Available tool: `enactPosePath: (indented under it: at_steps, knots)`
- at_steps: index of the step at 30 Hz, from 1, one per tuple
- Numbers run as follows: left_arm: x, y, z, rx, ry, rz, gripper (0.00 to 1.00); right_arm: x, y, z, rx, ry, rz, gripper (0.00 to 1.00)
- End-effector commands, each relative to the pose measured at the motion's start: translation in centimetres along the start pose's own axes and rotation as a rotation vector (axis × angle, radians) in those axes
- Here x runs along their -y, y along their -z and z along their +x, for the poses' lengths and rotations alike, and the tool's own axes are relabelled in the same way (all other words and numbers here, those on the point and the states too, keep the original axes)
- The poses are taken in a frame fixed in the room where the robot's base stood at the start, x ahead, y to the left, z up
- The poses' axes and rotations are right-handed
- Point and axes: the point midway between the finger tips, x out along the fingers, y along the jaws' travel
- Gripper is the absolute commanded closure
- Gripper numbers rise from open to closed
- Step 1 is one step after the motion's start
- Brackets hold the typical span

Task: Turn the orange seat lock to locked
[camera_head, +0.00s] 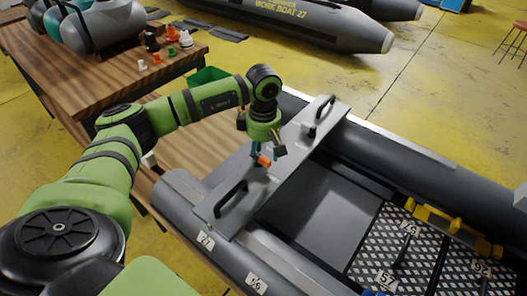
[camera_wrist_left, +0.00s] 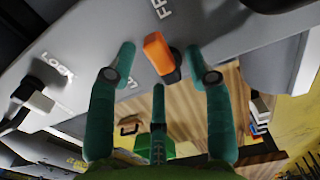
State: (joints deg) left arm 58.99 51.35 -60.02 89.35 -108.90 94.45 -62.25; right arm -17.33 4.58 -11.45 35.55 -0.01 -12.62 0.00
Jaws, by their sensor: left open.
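The orange seat lock (camera_head: 264,161) is a small knob on the grey seat board (camera_head: 308,137) across the inflatable boat. In the left wrist view the lock (camera_wrist_left: 159,54) has a dark base, and its long side runs roughly up and down the picture. Lettering starting "FR" is above it; "LOCK" lettering is to the left. My left gripper (camera_head: 261,151) is over the board at the lock. In the left wrist view its green fingers (camera_wrist_left: 160,66) are open, one on either side of the lock, with gaps visible. My right gripper is not in view.
Two black handles (camera_head: 231,198) (camera_head: 319,113) rise from the seat board on either side of the lock. The boat's grey tube (camera_head: 180,197) is near my arm. A wooden bench (camera_head: 105,67) with small parts stands at the upper left. A green bin (camera_head: 205,77) is behind my arm.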

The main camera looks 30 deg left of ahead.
Motion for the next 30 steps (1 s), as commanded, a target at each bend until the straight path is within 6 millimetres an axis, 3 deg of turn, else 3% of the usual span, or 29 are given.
enactPosePath:
  at_steps: [10,11,14,15,30]
  knots:
    - [-0.02,-0.01,0.69,0.0,-0.001,0.0,0.48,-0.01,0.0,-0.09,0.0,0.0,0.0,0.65]
    - [-0.02,-0.01,0.69,0.0,-0.001,0.0,0.56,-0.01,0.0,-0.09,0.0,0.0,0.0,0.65]
    - [-0.01,-0.02,0.68,0.001,-0.001,0.0,0.96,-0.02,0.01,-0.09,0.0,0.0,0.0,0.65]
    - [-0.01,-0.02,0.67,0.001,-0.001,0.0,1.0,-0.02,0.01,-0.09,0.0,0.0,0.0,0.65]
    - [-0.11,0.0,0.77,0.002,-0.001,-0.083,1.0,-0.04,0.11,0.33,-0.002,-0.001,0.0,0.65]
